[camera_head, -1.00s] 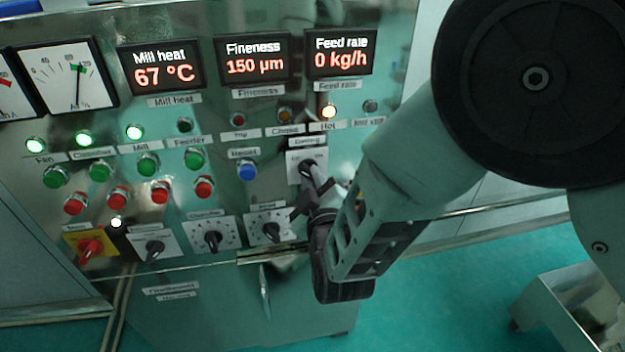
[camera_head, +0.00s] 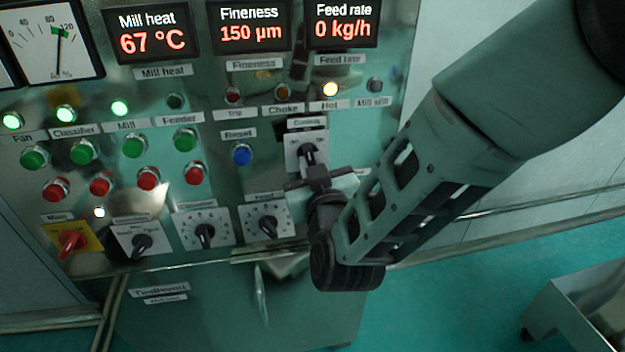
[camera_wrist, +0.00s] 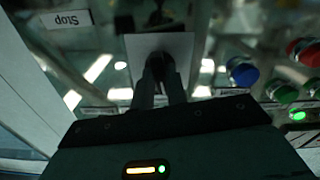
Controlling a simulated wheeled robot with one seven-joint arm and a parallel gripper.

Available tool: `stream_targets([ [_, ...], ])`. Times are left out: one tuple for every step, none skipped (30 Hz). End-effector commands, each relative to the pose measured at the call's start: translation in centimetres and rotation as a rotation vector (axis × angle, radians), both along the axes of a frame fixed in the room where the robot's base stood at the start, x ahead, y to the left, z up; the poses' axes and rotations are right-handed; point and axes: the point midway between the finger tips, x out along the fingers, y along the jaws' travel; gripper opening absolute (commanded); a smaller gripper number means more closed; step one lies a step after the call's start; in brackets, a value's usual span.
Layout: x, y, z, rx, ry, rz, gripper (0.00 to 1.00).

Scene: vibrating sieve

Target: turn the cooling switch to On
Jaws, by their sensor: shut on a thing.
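The cooling switch (camera_head: 307,148) is a black knob on a pale square plate under the label "Cooling", on the right part of the panel. My gripper (camera_head: 312,166) is at the knob from below right, its fingers shut on it. In the wrist view, the two fingers (camera_wrist: 160,85) close around the dark knob (camera_wrist: 160,62) in front of the pale plate (camera_wrist: 182,47). The fingers cover part of the knob, and the On and Off marks are too small to read, so its exact setting cannot be told.
A blue Reset button (camera_head: 242,154) is left of the switch. A Feed dial (camera_head: 267,222) is below left, beside my wrist. Displays read 67 °C, 150 µm and 0 kg/h. Open floor (camera_head: 450,290) lies at right.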

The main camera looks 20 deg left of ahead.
Motion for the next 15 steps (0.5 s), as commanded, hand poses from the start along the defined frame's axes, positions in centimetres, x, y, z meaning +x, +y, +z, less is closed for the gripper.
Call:
stream_targets([
  [0.01, 0.00, -0.51, 0.042, 0.022, 0.001, 0.00],
  [0.00, 0.00, -0.53, 0.065, 0.038, 0.000, 0.00],
  [0.04, -0.03, -0.50, 0.098, 0.056, -0.001, 0.00],
  [0.03, -0.03, -0.48, 0.124, 0.072, 0.000, 0.00],
  [-0.01, -0.01, -0.51, 0.147, 0.087, 0.000, 0.00],
  [0.01, -0.01, -0.54, 0.178, 0.107, -0.001, 0.00],
  [0.04, -0.04, -0.51, 0.203, 0.122, -0.001, 0.00],
  [0.02, -0.04, -0.51, 0.228, 0.137, -0.001, 0.00],
  [-0.01, -0.01, -0.53, 0.260, 0.157, -0.001, 0.00],
  [0.00, -0.03, -0.53, 0.285, 0.171, 0.000, 0.00],
  [0.01, -0.03, -0.50, 0.309, 0.186, 0.000, 0.00],
  [0.00, -0.02, -0.52, 0.341, 0.207, 0.000, 0.00],
  [-0.01, -0.01, -0.54, 0.365, 0.222, 0.001, 0.00],
  [-0.01, 0.00, -0.53, 0.389, 0.236, 0.001, 0.00],
  [-0.02, 0.00, -0.48, 0.422, 0.255, 0.001, 0.00],
])
